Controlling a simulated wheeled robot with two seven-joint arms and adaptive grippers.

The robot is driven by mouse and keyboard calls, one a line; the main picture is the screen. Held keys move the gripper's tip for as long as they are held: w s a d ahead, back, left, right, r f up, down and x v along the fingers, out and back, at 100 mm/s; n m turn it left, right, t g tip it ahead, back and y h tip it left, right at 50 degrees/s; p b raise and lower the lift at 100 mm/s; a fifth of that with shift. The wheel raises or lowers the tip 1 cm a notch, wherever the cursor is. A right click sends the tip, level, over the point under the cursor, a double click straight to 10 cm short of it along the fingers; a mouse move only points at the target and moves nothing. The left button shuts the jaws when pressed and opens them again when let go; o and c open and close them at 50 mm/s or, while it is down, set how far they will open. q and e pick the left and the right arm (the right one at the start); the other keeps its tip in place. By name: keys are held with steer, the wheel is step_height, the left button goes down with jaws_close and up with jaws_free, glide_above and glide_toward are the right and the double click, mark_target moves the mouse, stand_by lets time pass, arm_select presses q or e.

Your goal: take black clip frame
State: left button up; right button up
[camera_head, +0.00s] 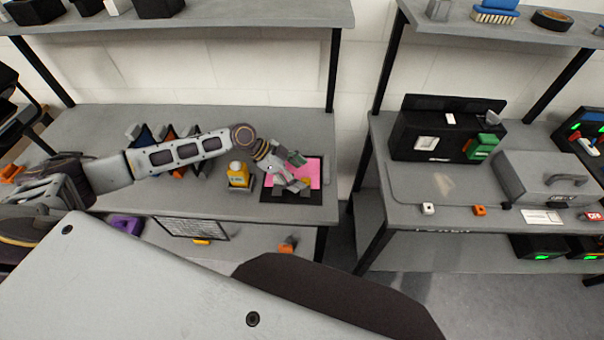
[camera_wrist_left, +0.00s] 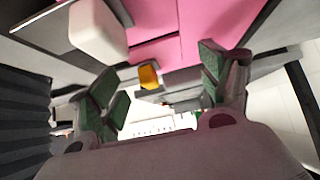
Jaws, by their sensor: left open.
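A black frame (camera_head: 324,176) with a pink sheet inside lies at the right end of the left workbench; I take it as the clip frame. In the left wrist view the pink sheet (camera_wrist_left: 205,25) fills the top, close to the camera. My left gripper (camera_head: 298,173) is over the frame and hides its middle and part of its left side. Its two green-padded fingers (camera_wrist_left: 163,88) are spread apart with nothing clearly held between them. A small yellow piece (camera_wrist_left: 149,76) shows beyond the gap. I cannot tell whether the fingers touch the frame. My right gripper is out of view.
A yellow bottle-like item (camera_head: 239,176) stands just left of the frame. The right bench holds a black box (camera_head: 430,132) and grey case (camera_head: 548,180). A gap separates the benches.

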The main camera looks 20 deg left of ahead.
arm_select(q)
steer(key=shift+d+f, duration=0.15)
stand_by(0.3)
steer(key=c, duration=1.6)
